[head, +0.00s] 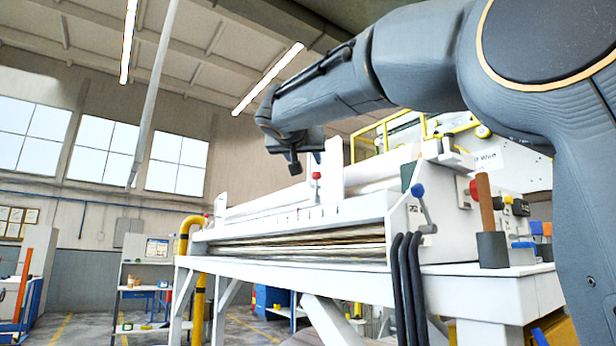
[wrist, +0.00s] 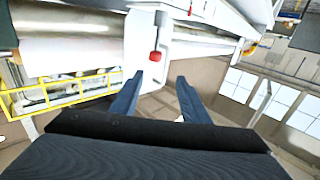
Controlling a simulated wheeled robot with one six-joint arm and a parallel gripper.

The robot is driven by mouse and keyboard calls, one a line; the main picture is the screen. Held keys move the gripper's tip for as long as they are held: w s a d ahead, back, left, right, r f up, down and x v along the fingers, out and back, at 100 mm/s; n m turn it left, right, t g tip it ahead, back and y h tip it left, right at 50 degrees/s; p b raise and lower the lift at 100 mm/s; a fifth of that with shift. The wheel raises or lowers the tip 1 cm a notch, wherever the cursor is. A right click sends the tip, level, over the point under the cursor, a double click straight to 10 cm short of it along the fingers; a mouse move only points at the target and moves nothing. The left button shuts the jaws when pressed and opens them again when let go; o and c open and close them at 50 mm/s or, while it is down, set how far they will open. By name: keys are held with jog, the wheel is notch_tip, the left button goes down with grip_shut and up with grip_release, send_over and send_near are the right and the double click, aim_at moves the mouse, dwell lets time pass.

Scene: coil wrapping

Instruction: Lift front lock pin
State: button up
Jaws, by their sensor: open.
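A pin with a red knob (head: 316,176) stands on the white machine, near the middle of its top. In the wrist view the red knob (wrist: 155,56) shows just beyond my fingertips, roughly between them. I take it for the lock pin, but cannot tell surely that it is the front one. My gripper (head: 294,168) hangs at the end of my raised arm, left of the red knob in the head view. In the wrist view my gripper (wrist: 160,78) has its two blue-grey fingers apart with nothing between them. They appear apart from the knob.
A lever with a blue knob (head: 417,190) stands at the machine's right end. Black hoses (head: 408,285) hang beside it. A white upright plate (head: 333,165) rises close to the red knob. A yellow frame (wrist: 60,92) lies left of my fingers in the wrist view.

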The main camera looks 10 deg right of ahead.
aim_at(315, 173)
jog(key=d+p+x, duration=0.2)
jog(key=p+x, duration=0.1)
jog(key=x, duration=0.6)
jog(key=shift+s, duration=0.35)
jog(key=shift+w+a+f, duration=0.1)
jog(key=shift+a+f, duration=0.05)
jog(key=shift+f, duration=0.05)
jog(key=shift+c, duration=0.7)
jog(key=shift+w+a+f, duration=0.15)
jog(key=shift+w+a, duration=0.1)
jog(key=shift+a, duration=0.1)
grip_shut()
